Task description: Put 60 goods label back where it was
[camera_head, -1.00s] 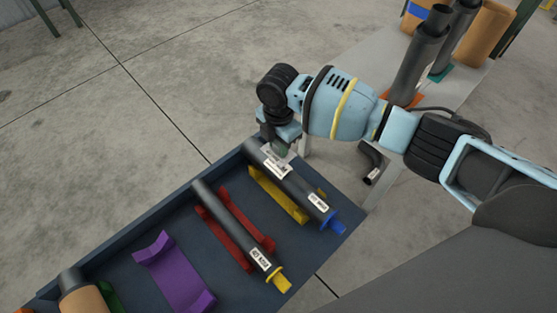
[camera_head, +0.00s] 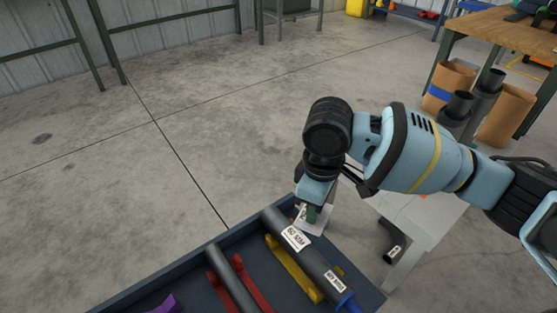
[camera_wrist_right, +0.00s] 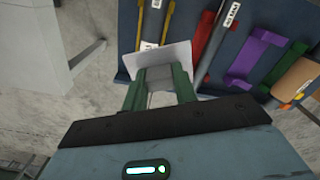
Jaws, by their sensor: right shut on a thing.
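My right gripper (camera_head: 313,214) is shut on a white label card (camera_head: 303,218) near the far corner of the dark blue tray. In the right wrist view the blank side of the card (camera_wrist_right: 165,57) shows between the green fingertips (camera_wrist_right: 160,84). Close by, a dark grey muffler (camera_head: 314,263) lies on a yellow holder (camera_head: 290,268). It carries one white label reading 60 (camera_head: 295,237) near its far end and another (camera_head: 335,281) near its blue end. I cannot tell whether the held card touches the tray or muffler. My left gripper is out of view.
The dark blue tray (camera_head: 195,258) also has a red holder (camera_head: 215,288) with a second dark muffler (camera_head: 236,280). A light grey stand (camera_head: 423,240) is at the right, with an elbow pipe (camera_head: 392,240) beside it. Open concrete floor lies beyond the tray.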

